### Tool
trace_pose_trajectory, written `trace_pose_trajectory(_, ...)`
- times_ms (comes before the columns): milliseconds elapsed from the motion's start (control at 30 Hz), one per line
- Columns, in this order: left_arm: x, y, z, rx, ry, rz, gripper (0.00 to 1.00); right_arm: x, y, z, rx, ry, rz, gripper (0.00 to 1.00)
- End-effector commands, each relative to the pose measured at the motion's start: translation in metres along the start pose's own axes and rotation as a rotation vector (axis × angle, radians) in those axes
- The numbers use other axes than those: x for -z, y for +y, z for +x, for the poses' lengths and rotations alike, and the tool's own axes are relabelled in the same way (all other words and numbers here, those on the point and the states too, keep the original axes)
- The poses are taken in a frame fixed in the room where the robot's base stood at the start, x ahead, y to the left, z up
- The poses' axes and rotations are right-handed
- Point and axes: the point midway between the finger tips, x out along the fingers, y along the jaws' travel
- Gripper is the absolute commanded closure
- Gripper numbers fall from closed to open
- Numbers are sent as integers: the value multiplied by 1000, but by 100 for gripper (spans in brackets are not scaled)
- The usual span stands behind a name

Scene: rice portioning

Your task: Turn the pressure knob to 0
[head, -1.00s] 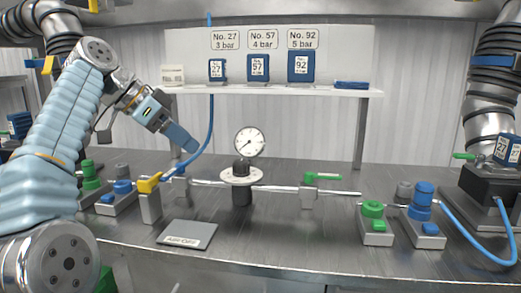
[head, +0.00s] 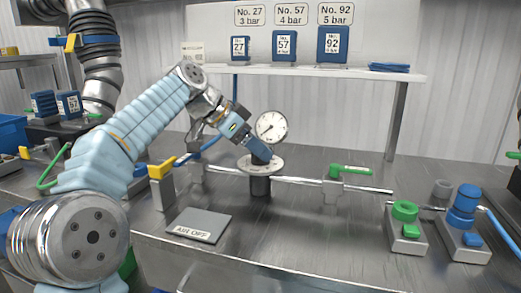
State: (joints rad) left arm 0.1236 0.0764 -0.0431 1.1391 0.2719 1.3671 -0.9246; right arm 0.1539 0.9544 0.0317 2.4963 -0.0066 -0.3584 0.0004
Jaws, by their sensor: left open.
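The dark pressure knob (head: 260,159) sits on a pale round dial plate (head: 274,168) above a black body on the pipe. The round white gauge (head: 272,127) stands just behind it. My left gripper (head: 261,151) comes down from the upper left and its blue fingertips are right at the top of the knob. It is open; the fingers cover part of the knob, and I cannot tell whether they touch it. The knob's setting and the dial marks are too small to read. My right gripper is out of view.
A yellow valve handle (head: 161,169) is left of the knob and a green handle (head: 351,171) is right of it. A grey plate (head: 199,225) reading "AIR OFF" lies in front. Green and blue fittings stand at the right. A shelf (head: 370,74) holds blue packs.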

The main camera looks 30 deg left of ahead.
Motion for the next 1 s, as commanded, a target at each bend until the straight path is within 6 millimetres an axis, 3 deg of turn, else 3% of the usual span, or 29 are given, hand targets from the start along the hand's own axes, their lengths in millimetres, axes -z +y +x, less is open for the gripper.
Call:
trace_pose_trajectory(200, 0, 0, 18, 0, 0, 1, 30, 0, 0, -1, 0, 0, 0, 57)
trace_pose_trajectory(467, 0, 0, 19, 0, 0, 0, 30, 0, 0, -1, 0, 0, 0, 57)
trace_pose_trajectory(800, 0, 0, 18, 0, 0, 0, 80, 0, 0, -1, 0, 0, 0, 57)
trace_pose_trajectory(1000, 0, 0, 18, 7, -1, -6, 83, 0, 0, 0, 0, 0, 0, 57)
